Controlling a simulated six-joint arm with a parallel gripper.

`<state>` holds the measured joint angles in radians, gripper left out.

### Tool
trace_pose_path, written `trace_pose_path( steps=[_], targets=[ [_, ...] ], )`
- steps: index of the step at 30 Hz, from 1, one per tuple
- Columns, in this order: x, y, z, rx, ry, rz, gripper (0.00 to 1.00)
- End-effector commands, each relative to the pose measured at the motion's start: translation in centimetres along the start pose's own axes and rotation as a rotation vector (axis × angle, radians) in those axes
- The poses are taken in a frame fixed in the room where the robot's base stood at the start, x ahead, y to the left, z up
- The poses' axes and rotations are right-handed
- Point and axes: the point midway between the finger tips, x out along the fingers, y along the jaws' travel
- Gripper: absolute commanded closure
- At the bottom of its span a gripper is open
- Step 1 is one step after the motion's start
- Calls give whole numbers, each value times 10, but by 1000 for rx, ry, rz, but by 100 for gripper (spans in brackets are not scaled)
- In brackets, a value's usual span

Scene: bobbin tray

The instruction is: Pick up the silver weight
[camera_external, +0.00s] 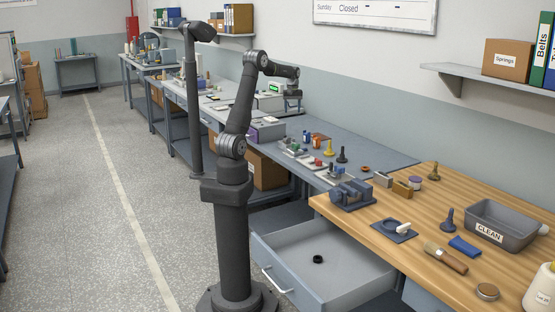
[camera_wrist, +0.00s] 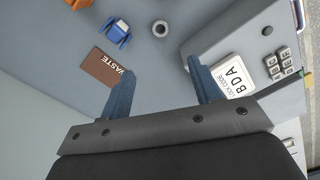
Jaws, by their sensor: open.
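I cannot clearly pick out the silver weight. A small round grey piece with a dark centre (camera_wrist: 160,28) stands on the bench in the wrist view, beyond my fingertips; I cannot tell if it is the weight. A small grey block (camera_external: 382,179) lies beside a brass-coloured block on the wooden bench in the external view. My gripper (camera_external: 293,107) is over the far grey bench, close to the device with a green display. In the wrist view my gripper (camera_wrist: 158,78) is open, its two blue fingers wide apart with nothing between them.
In the wrist view, a brown WASTE label (camera_wrist: 104,67) lies left, near a blue piece (camera_wrist: 116,33). A grey device with a white label (camera_wrist: 240,76) is close by the right finger. An open drawer (camera_external: 345,265) juts out below the wooden bench (camera_external: 455,195).

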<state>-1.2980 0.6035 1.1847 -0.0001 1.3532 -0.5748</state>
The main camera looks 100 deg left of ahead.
Motion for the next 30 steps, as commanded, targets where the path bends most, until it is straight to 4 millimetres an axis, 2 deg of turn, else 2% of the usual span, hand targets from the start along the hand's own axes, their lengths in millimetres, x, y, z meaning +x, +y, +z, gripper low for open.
trace_pose_path(
  steps=[4,10,24,30],
  targets=[
    [0,0,0,179,0,0,42],
    [10,0,0,260,-2,-1,42],
    [106,-1,0,258,-4,-2,42],
    [122,0,0,257,0,0,42]
  ],
)
